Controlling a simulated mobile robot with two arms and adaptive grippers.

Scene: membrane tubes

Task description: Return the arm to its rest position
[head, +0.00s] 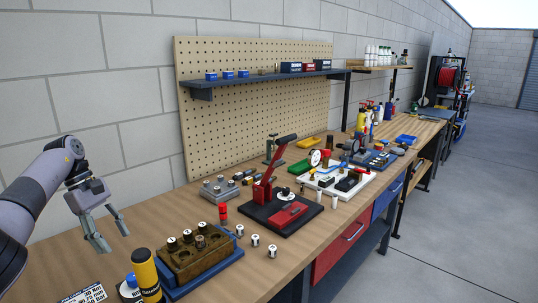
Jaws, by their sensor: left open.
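My left arm comes in from the left, and its gripper (111,241) hangs over the left part of the workbench (175,213). The gripper's fingers are apart and nothing is between them. It is above the bench, to the left of a brown block (190,265) on a blue tray. Several small cylinders with pale tops stand in the block. Several small white tubes (255,240) stand loose on the bench to the right of the block. My right gripper does not show.
A black and red lever press (270,205) stands mid-bench. A yellow bottle with a black cap (147,273) stands at the front left, near the gripper. A pegboard (240,120) with a blue shelf (262,79) rises behind. Bare bench lies between gripper and pegboard.

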